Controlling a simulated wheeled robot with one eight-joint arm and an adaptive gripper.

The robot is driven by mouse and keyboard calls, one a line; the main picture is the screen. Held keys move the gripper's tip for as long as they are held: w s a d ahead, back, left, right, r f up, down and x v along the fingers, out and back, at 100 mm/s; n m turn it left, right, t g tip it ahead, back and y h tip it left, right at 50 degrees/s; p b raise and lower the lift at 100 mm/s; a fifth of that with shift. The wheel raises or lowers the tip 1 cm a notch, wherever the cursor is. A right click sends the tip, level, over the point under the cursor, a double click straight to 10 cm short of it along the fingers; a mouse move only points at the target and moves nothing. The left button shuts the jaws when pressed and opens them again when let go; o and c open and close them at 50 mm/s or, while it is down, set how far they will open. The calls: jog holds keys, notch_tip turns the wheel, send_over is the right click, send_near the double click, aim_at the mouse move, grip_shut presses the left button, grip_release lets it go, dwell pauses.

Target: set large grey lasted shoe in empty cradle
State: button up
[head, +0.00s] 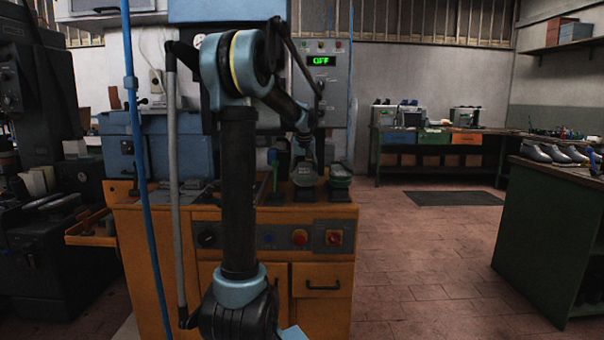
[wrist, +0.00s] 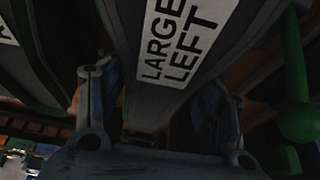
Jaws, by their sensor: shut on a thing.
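In the wrist view, my gripper (wrist: 163,115) has its two fingers on either side of a dark grey tapered body, the large grey lasted shoe (wrist: 205,75). A white label on it reads "LARGE LEFT". My gripper is shut on it. In the head view, my gripper (head: 304,150) is over the front of the orange press, with its fingers small and dark. A round grey piece shows below it, and a green-topped station (head: 340,172) stands to its right. I cannot tell whether the shoe touches a cradle; the cradle under it is hidden.
The press (head: 325,240) shows a green "OFF" display (head: 321,61). A green lever with a ball knob (wrist: 297,120) is close on the right in the wrist view. Another labelled grey body (wrist: 25,65) is at left. Grey shoes (head: 548,152) stand on the right bench. Open floor lies between.

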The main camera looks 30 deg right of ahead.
jog(key=shift+f, duration=0.4)
dwell(0.4)
jog(key=o, duration=1.4)
jog(key=v, duration=1.1)
jog(key=shift+a+r, duration=0.15)
jog(key=shift+r, duration=0.25)
